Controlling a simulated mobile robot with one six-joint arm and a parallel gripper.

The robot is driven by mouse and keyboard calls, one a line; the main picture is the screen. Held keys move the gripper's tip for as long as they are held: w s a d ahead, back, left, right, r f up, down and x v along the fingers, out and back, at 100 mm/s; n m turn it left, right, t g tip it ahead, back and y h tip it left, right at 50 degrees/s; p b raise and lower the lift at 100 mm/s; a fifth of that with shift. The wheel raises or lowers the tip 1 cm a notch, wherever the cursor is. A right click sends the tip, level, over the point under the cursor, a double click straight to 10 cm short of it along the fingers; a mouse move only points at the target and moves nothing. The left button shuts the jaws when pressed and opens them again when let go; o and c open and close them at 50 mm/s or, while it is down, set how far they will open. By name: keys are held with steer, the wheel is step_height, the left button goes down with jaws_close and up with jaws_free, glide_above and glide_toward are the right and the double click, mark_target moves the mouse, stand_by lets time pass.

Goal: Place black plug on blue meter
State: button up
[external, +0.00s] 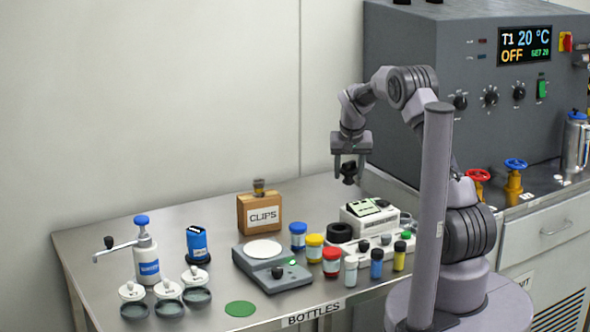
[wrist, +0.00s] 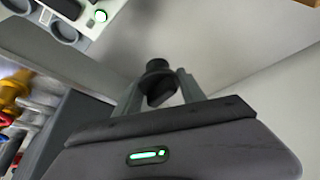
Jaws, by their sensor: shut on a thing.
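My gripper (external: 349,168) is shut on a black plug (external: 348,177) and holds it in the air above the back right of the bench, over the white instrument. In the wrist view, the black plug (wrist: 157,68) sits between the two grey fingers of my gripper (wrist: 161,92). The blue meter (external: 197,243) stands upright on the left part of the bench, well to the left of my gripper. It has a dark top and a dark foot. The wrist view does not show it.
A cardboard CLIPS box (external: 260,214) and a grey scale (external: 273,270) stand between meter and gripper. A pump bottle (external: 146,255) and lidded dishes (external: 168,295) are near the meter. Several small bottles (external: 331,262) and a white instrument (external: 370,217) fill the right side.

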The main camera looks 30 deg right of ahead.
steer(key=shift+r, duration=0.4)
steer(key=shift+a, duration=0.25)
steer(key=s+a+r+n+y+p, duration=0.1)
steer(key=s+a+n+p, duration=0.15)
steer(key=a, duration=0.95)
steer(key=s+a+r+n+y+p, duration=0.1)
steer(key=s+a+n+p, duration=0.2)
steer(key=a, duration=0.8)
steer(key=s+a+r+n+y+p, duration=0.1)
steer(key=s+a+n+p, duration=0.15)
steer(key=s+a, duration=0.5)
steer(key=s+a+r+n+y+p, duration=0.1)
steer(key=s+a+n+p, duration=0.2)
steer(key=a, duration=0.7)
glide_above(190, 228)
steer(key=s, duration=0.2)
steer(key=shift+w+d+f+b, duration=0.15)
steer(key=shift+d+f+b, duration=0.1)
steer(key=shift+f, duration=0.25)
steer(key=shift+w+d+f+b, duration=0.1)
steer(key=shift+d+f+b, duration=0.1)
steer(key=shift+f, duration=0.25)
step_height(190, 228, down, 4)
steer(key=shift+w+r+b, duration=0.1)
steer(key=shift+r+b, duration=0.15)
steer(key=shift+b, duration=0.1)
steer(key=o, duration=1.4)
steer(key=shift+f, duration=0.1)
steer(key=shift+c, duration=0.2)
